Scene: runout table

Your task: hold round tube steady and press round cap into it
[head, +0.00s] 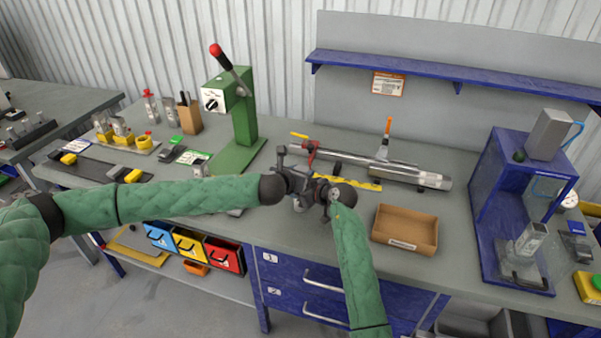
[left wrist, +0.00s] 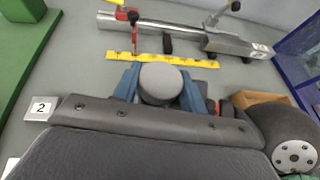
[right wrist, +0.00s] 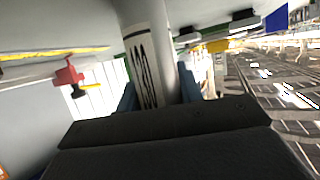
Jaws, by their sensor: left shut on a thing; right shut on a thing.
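My left gripper (head: 299,188) is over the bench near its front edge. In the left wrist view its blue fingers are shut on a round grey cap (left wrist: 160,82), seen from above. My right gripper (head: 322,193) is close beside it on the right. In the right wrist view its blue fingers are shut on the side of a round grey tube (right wrist: 150,60) with a white label and black markings. In the head view the grippers mostly hide the tube and cap. I cannot tell whether the cap touches the tube or how deep it sits.
An open cardboard box (head: 404,246) stands right of the grippers. Behind them lie a yellow rule (head: 362,184) and a long metal bar in a fixture (head: 430,180) with a red clamp (head: 311,152). A green lever press (head: 240,120) stands at the back left, a blue frame (head: 487,200) at the right.

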